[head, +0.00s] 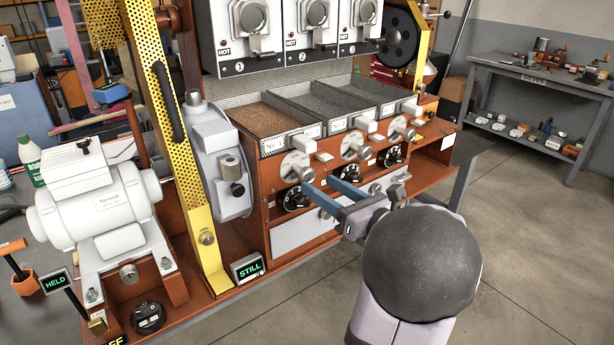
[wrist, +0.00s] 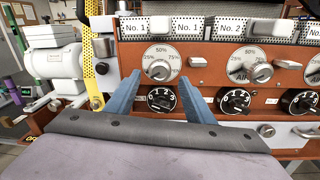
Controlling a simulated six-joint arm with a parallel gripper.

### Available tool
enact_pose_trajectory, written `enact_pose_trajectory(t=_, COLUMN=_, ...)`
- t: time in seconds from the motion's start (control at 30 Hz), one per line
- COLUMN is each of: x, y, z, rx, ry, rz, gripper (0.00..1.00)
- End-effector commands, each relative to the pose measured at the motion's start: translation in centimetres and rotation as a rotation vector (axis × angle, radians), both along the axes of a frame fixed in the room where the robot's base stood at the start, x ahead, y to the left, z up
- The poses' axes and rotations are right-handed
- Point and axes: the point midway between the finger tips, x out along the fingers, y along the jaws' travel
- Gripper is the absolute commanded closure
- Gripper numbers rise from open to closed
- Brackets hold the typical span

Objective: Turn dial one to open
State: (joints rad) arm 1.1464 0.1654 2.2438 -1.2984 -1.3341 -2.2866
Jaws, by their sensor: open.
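Under the No. 1 tray, a white percent dial with a metal knob (wrist: 161,64) sits on the orange panel; it also shows in the head view (head: 296,165). Its 50% mark is at the top, with 25% left and 75% right. Just below it is a black numbered dial (wrist: 160,99). I cannot tell where the metal knob points. My gripper (wrist: 162,76) is open and empty, its blue fingers to either side of the white dial in the wrist view. In the head view my gripper (head: 319,184) is in front of the panel, apparently not touching the knob.
Similar white dials, No. 2 (head: 354,147) and No. 3 (head: 400,129), sit to the right. Trays (head: 263,112) jut out above, the left one holding brown grains. A white motor (head: 97,203) and a yellow perforated post (head: 165,120) stand left. Signs read "STILL" (head: 247,268) and "HELD".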

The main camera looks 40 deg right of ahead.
Motion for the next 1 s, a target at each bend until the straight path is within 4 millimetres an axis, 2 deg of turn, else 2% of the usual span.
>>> enact_pose_trajectory(t=0.43, x=5.4, y=0.4, z=0.1, rx=0.001, ry=0.001, rz=0.002, gripper=0.51)
enact_pose_trajectory(t=0.6, x=6.1, y=0.5, z=0.0, rx=0.001, ry=0.001, rz=0.001, gripper=0.51)
enact_pose_trajectory(t=0.87, x=6.2, y=0.4, z=0.0, rx=0.001, ry=0.0, rz=0.0, gripper=0.51)
enact_pose_trajectory(t=1.0, x=6.2, y=0.4, z=0.0, rx=0.001, ry=0.0, rz=0.0, gripper=0.82)
